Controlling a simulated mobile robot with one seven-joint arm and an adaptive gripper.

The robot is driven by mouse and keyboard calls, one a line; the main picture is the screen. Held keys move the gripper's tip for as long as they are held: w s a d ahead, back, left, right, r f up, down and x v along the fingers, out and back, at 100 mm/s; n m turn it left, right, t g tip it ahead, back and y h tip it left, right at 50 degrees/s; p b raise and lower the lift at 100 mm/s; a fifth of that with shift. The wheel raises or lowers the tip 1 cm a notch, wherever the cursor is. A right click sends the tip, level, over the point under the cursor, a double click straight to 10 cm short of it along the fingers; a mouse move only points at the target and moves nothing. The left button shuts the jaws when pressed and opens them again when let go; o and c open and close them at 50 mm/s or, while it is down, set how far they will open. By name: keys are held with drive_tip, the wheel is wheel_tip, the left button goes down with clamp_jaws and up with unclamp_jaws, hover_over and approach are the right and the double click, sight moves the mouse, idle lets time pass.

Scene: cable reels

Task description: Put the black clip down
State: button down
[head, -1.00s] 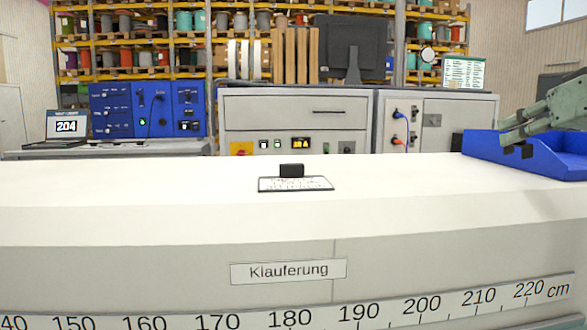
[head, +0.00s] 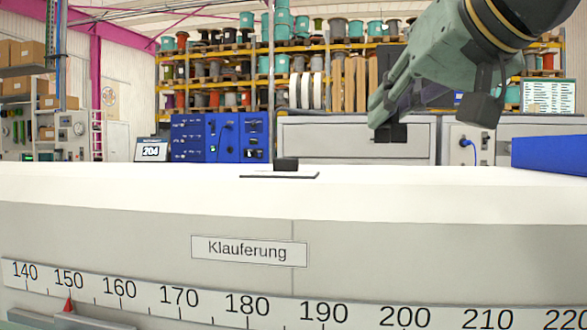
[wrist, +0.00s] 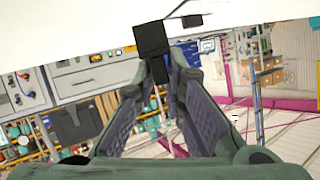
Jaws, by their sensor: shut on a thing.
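My gripper (head: 380,112) is at the upper right of the head view, over the white bench top (head: 420,190). Its fingers are shut on a small black block, the black clip (head: 392,133), which hangs at the tips clear of the bench. In the wrist view the clip (wrist: 152,38) sits between the fingertips (wrist: 163,72). A second black block (head: 286,164) rests on a flat card (head: 300,176) on the bench, left of my gripper. The gap between clip and bench is hard to judge.
A blue bin (head: 550,155) stands on the bench at the right edge. The bench top between the card and the bin looks clear. A label (head: 249,250) and a centimetre scale (head: 300,310) run along the bench front. Cabinets and reel shelves stand behind.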

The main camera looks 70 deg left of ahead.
drive_tip(key=w+a+p, duration=0.1)
drive_tip(key=w+a, duration=0.1)
drive_tip(key=w, duration=0.2)
drive_tip(key=w+a+p, duration=0.1)
drive_tip(key=w+a, duration=0.2)
drive_tip(key=w, duration=0.1)
drive_tip(key=w+a+f+p, duration=0.1)
drive_tip(key=w+a, duration=0.1)
drive_tip(key=w, duration=0.3)
drive_tip(key=shift+w+a+f, duration=0.1)
drive_tip(key=shift+a, duration=0.1)
drive_tip(key=f, duration=0.3)
drive_tip(key=shift+w+a+f, duration=0.15)
drive_tip(key=shift+w, duration=0.25)
drive_tip(key=shift+s+f, duration=0.1)
drive_tip(key=shift+f, duration=0.1)
drive_tip(key=shift+f, duration=0.2)
drive_tip(key=c, duration=1.7)
unclamp_jaws()
drive_tip(key=shift+o, duration=0.2)
drive_tip(key=shift+r, duration=0.1)
drive_tip(key=shift+r, duration=0.15)
drive_tip(key=b+v, duration=0.1)
drive_tip(key=v, duration=1.1)
